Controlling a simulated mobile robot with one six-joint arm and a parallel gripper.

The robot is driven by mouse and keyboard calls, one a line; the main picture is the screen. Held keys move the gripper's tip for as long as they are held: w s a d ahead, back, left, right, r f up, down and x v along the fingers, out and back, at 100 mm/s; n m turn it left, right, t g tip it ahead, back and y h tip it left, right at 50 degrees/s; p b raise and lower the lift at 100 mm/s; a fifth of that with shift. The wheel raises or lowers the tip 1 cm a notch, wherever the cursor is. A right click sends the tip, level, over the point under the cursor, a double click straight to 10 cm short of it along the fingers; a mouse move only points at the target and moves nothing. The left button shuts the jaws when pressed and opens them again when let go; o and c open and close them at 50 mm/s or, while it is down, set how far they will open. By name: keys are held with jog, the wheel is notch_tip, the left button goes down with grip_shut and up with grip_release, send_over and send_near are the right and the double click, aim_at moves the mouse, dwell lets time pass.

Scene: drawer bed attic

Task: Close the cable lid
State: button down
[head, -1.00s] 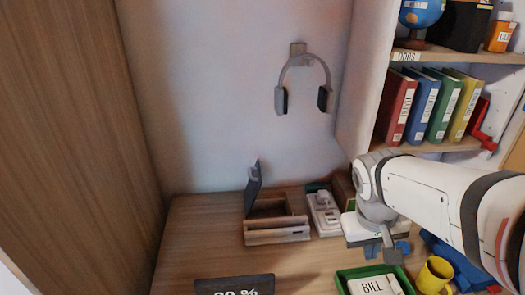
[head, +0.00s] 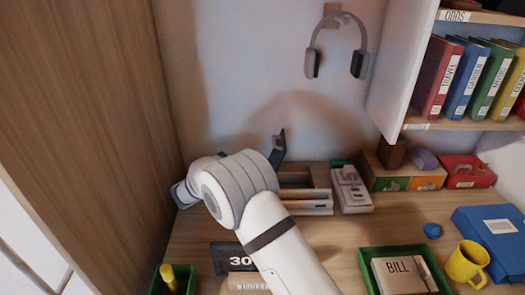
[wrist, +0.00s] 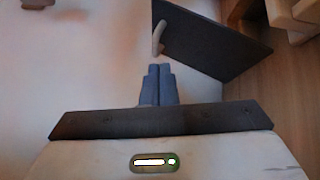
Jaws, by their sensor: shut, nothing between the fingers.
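The cable lid (head: 279,148) is a dark panel standing raised at the back left of the wooden cable box (head: 308,200). The box's top is open, and my arm covers its left part in the head view. In the wrist view the lid (wrist: 215,42) is a large dark panel with a pale knob on its left part. My gripper (wrist: 160,72) is shut and empty, with its fingertips just below the knob and lid in that picture. I cannot tell whether they touch. In the head view my fingers are hidden.
A white power strip (head: 351,190) lies right of the box. A green tray (head: 434,268) with a bill box, a yellow mug (head: 467,263) and a blue folder (head: 497,235) are at right. A dark display (head: 230,259) stands in front. A wooden wall (head: 110,120) bounds the left.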

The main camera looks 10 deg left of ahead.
jog(key=s+a+f+n+t+y, duration=0.1)
jog(key=a+f+t, duration=0.1)
jog(key=a, duration=0.3)
jog(key=s+d+p+x, duration=0.1)
jog(key=d+x, duration=0.1)
jog(key=x, duration=1)
jog(key=shift+d+r, duration=0.2)
jog(key=shift+r, duration=0.1)
